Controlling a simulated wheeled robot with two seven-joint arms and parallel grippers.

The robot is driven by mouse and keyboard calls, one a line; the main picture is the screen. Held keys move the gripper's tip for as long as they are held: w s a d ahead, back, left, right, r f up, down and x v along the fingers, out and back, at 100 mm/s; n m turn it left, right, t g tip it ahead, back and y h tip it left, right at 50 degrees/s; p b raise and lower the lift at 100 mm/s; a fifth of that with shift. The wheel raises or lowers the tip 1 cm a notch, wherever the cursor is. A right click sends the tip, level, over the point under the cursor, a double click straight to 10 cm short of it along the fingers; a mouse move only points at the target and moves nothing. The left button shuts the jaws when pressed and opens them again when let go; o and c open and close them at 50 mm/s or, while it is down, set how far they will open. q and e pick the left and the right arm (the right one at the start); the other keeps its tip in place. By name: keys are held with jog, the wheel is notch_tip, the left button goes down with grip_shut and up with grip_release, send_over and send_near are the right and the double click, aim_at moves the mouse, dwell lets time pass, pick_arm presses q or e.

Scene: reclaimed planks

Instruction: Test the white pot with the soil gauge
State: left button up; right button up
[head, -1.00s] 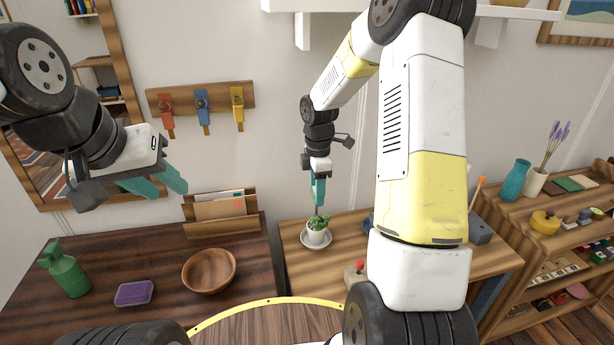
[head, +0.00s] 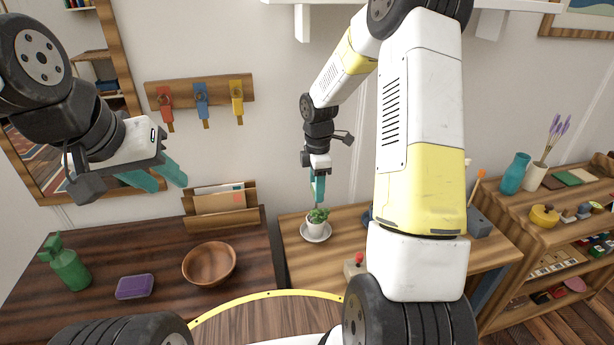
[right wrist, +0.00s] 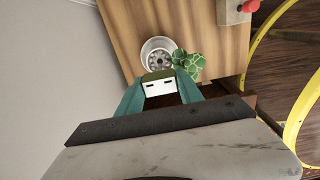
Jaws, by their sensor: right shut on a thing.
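The white pot (head: 315,228) holds a small green plant (head: 318,214) and stands upright on a pale saucer on the middle wooden table. In the right wrist view, a pale round shape with a speckled middle (right wrist: 158,50) lies just beyond the fingers, with green leaves at its right. My right gripper (head: 318,198) is just above the plant, pointing down. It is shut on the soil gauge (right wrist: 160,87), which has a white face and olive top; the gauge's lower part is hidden. My left gripper (head: 168,182) is open and empty, raised at the left.
A red-knobbed grey block (head: 354,265) stands near the middle table's front. The dark left table holds a wooden bowl (head: 209,263), a purple block (head: 134,287), a green spray bottle (head: 69,267) and a letter rack (head: 221,220). A shelf (head: 560,215) stands at right.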

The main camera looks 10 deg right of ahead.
jog(key=shift+f, duration=2.75)
jog(key=o, duration=1.4)
jog(key=shift+o, duration=0.2)
jog(key=shift+r, duration=3.85)
jog(key=shift+r, duration=4.5)
